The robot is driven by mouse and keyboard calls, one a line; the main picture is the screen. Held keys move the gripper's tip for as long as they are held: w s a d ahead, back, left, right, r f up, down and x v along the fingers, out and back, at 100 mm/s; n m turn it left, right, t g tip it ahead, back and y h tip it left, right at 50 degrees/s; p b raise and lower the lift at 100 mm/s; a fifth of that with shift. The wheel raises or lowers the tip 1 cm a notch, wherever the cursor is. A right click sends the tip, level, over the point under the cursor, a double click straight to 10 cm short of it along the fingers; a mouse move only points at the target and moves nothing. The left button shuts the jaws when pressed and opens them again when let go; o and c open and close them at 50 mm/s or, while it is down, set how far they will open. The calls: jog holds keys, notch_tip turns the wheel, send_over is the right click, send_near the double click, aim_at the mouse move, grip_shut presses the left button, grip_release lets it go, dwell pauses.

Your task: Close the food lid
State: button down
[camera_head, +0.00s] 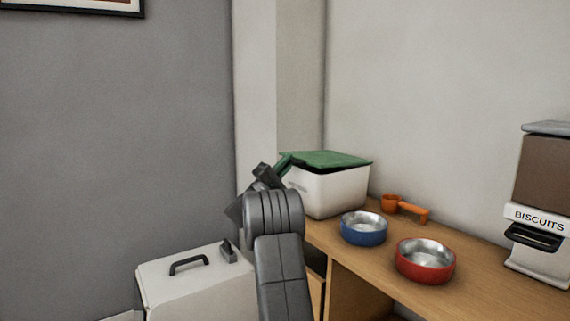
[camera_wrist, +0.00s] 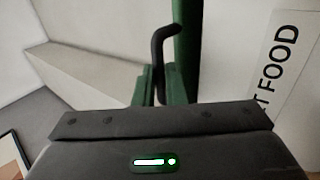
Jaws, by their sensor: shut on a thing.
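The food box (camera_head: 325,192) is a white bin at the back left of the wooden counter; part of its lettering, "T FOOD", shows in the wrist view on its white wall (camera_wrist: 286,75). In the wrist view the lid is a green strip (camera_wrist: 187,50) beside a dark curved piece. My gripper (camera_head: 272,171) is at the lid's left edge, shut on it. The exact grip is partly hidden by the gripper body.
A blue bowl (camera_head: 363,229), a red bowl (camera_head: 425,262) and an orange scoop (camera_head: 405,207) stand on the counter (camera_head: 480,262) right of the box. A biscuits dispenser (camera_head: 540,200) is at far right. A white case with a black handle (camera_head: 188,285) is at lower left.

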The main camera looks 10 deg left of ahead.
jog(key=c, duration=1.8)
grip_release()
jog(key=shift+w+d+f, duration=0.3)
jog(key=shift+w+d, duration=0.05)
jog(key=shift+d, duration=0.2)
jog(key=shift+o, duration=0.2)
jog(key=p+v, duration=0.2)
jog(key=v, duration=1.2)
jog(key=shift+a+r, duration=0.15)
jog(key=shift+a, duration=0.1)
jog(key=b+x, duration=0.1)
jog(key=x, duration=0.8)
